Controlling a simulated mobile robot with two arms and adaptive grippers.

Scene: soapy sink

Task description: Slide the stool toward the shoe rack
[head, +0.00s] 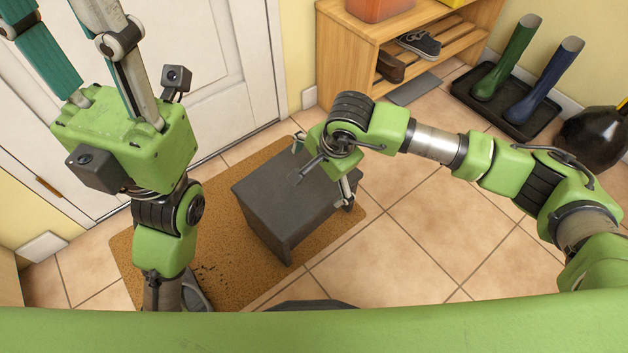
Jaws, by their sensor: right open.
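The dark grey stool (272,200) stands on the brown doormat in the middle of the head view. The wooden shoe rack (345,60) stands against the wall beyond it, up and to the right, with bare tiles between them. My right gripper (325,186) is open over the stool's right end and covers part of its top. One finger hangs by the stool's right edge; I cannot tell if it touches. My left gripper (95,55) is raised at the upper left, away from the stool, its fingertips cut off by the frame.
The doormat (190,250) lies under the stool. A black tray (490,85) with green and blue boots stands right of the rack, beside a dark rounded vessel (598,135). Shoes (420,44) sit on the rack. A grey slab (413,90) lies before it. A white door (210,60) is at left.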

